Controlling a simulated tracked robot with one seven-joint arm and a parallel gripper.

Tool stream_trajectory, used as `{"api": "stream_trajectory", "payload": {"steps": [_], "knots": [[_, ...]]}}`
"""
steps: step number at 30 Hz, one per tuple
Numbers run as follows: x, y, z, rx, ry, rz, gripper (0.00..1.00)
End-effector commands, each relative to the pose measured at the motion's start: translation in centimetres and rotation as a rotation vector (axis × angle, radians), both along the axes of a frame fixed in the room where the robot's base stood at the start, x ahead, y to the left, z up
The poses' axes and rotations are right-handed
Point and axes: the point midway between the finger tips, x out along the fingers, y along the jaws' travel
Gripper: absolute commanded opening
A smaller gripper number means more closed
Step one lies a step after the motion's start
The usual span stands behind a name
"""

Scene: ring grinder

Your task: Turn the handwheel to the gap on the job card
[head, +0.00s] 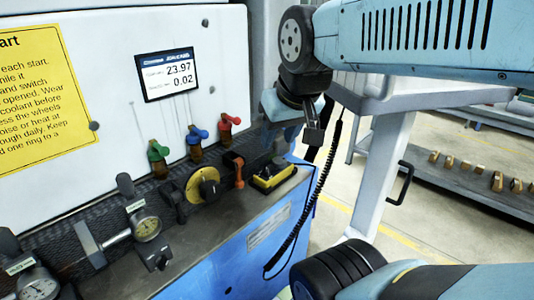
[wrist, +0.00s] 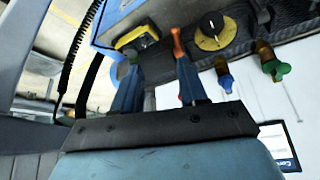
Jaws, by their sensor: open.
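A round yellow dial with a black centre knob (head: 203,187), possibly the handwheel, sits on the machine's front ledge. It also shows at the top of the wrist view (wrist: 213,28). An orange-red lever (head: 238,168) stands just right of it. The small display (head: 167,74) reads 23.97 above 0.02; its labels are too small to read surely. My gripper (head: 292,135) hangs above and right of the ledge, apart from the dial. In the wrist view my gripper (wrist: 158,66) has its fingers spread and empty, with the lever near one fingertip. No job card is recognisable.
Blue, red and green-handled valves (head: 198,135) stand behind the dial. A yellow box (head: 271,174) sits at the ledge's right end. Dial gauges (head: 146,228) stand at left. A yellow notice (head: 38,92) hangs on the panel. A coiled black cable (head: 300,225) hangs at right.

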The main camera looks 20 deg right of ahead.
Motion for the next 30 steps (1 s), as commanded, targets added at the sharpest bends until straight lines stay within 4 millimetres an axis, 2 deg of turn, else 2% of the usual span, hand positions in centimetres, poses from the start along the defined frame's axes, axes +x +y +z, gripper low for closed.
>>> {"api": "stream_trajectory", "payload": {"steps": [3,8,14,23,30], "knots": [[0.0,0.0,0.0,0.000,0.000,0.000,0.43],[0.4,-0.1,0.1,0.004,0.010,-0.012,0.59],[3.0,-0.5,0.3,0.027,0.072,-0.084,0.77],[8.7,-3.1,-0.1,0.075,0.200,-0.256,0.77],[13.2,-5.8,-1.5,0.109,0.301,-0.394,0.77]]}}
